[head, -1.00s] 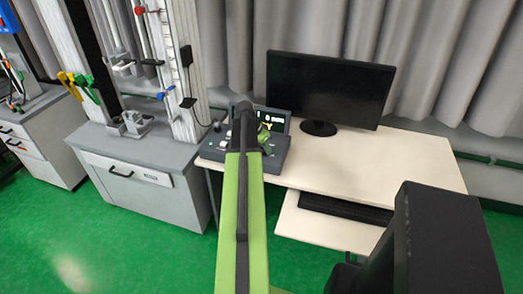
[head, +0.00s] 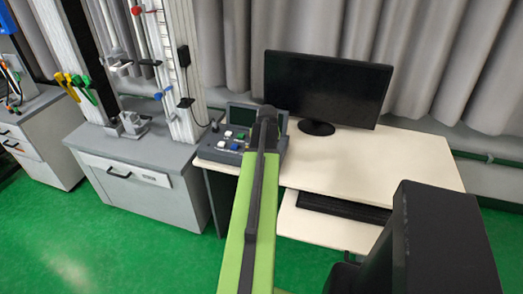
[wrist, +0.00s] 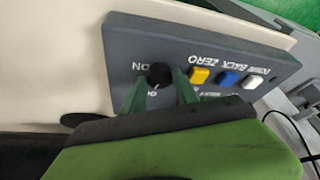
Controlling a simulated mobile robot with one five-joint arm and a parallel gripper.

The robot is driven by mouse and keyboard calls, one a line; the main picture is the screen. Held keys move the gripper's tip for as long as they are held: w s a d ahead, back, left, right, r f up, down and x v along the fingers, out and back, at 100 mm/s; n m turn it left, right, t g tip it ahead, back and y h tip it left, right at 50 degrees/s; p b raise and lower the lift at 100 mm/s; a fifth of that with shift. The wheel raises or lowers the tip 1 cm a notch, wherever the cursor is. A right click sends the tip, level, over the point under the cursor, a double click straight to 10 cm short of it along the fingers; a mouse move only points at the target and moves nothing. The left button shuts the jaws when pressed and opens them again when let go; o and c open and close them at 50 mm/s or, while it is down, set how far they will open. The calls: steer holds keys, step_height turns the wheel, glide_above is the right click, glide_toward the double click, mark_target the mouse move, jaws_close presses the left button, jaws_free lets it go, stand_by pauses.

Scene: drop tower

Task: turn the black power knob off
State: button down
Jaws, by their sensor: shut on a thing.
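The black power knob (wrist: 159,75) sits on the grey control box (wrist: 225,50), beside a white "ON" mark, in the wrist view. My gripper (wrist: 160,88) is shut on the knob, with one green finger on each side of it. A second mark below the knob is partly hidden by the fingers. In the head view the control box (head: 207,147) stands on the desk's left end, and my arm hides the knob and fingertips. The box's display (head: 242,115) looks dark, with no digits showing.
Yellow (wrist: 199,76), blue (wrist: 228,78) and white (wrist: 252,81) buttons lie in a row beside the knob. A black monitor (head: 328,88) stands on the cream desk (head: 400,165), right of the box. The drop tower's grey cabinet (head: 135,185) is at left.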

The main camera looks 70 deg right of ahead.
steer(key=shift+s+n+t+y, duration=0.15)
steer(key=shift+n+t+y, duration=0.1)
steer(key=shift+n, duration=0.7)
steer(key=shift+s+n+t+y, duration=0.1)
steer(key=shift+n+t+y, duration=0.15)
steer(key=shift+n, duration=0.7)
steer(key=c, duration=0.9)
jaws_free()
steer(key=shift+d, duration=0.1)
steer(key=shift+c, duration=0.2)
steer(key=shift+w, duration=0.1)
